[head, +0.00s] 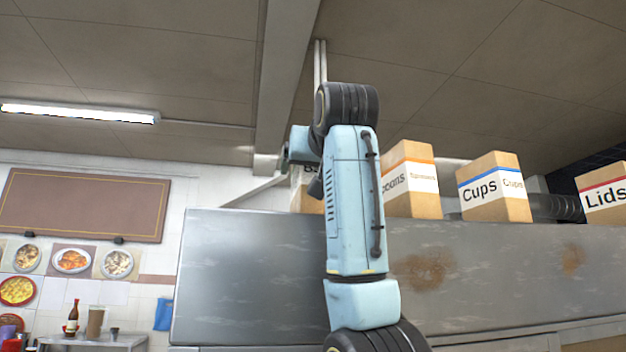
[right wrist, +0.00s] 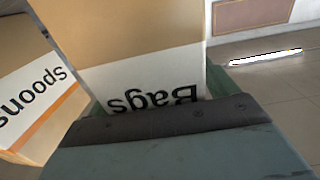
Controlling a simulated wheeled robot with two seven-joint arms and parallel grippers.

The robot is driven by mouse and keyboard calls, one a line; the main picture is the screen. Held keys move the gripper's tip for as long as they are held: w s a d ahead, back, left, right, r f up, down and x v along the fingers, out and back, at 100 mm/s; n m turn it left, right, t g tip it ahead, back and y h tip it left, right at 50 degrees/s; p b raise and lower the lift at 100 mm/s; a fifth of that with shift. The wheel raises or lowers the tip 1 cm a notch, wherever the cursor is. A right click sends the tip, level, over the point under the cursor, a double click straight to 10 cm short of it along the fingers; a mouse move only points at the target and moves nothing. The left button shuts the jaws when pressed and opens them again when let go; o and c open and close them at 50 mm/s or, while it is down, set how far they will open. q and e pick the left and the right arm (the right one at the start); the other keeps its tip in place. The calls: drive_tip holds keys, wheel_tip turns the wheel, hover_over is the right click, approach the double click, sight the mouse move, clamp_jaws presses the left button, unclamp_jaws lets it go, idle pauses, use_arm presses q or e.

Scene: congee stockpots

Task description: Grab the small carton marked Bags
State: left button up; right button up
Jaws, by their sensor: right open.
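The small carton marked Bags (right wrist: 140,35) is tan with a white label band; it appears upside down and large in the right wrist view. In the head view, only a sliver of the carton (head: 306,201) shows on the high metal top, mostly hidden behind my right arm. My right gripper (right wrist: 155,95) is open, right up at the labelled face, with green parts showing at both sides of the carton. I cannot tell whether the fingers touch it. In the head view the fingertips are hidden. My left gripper is in neither view.
A Spoons carton (head: 412,203) stands close beside the Bags carton, also in the right wrist view (right wrist: 30,105). A Cups carton (head: 495,205) and a Lids carton (head: 605,207) stand farther right. The stained metal cabinet (head: 250,270) lies below, and the ceiling is above.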

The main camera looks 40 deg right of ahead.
drive_tip(key=c, duration=1.2)
drive_tip(key=shift+c, duration=0.2)
drive_tip(key=shift+r, duration=0.1)
wheel_tip(320, 180, up, 8)
drive_tip(key=shift+s+f, duration=0.15)
drive_tip(key=shift+r, duration=1)
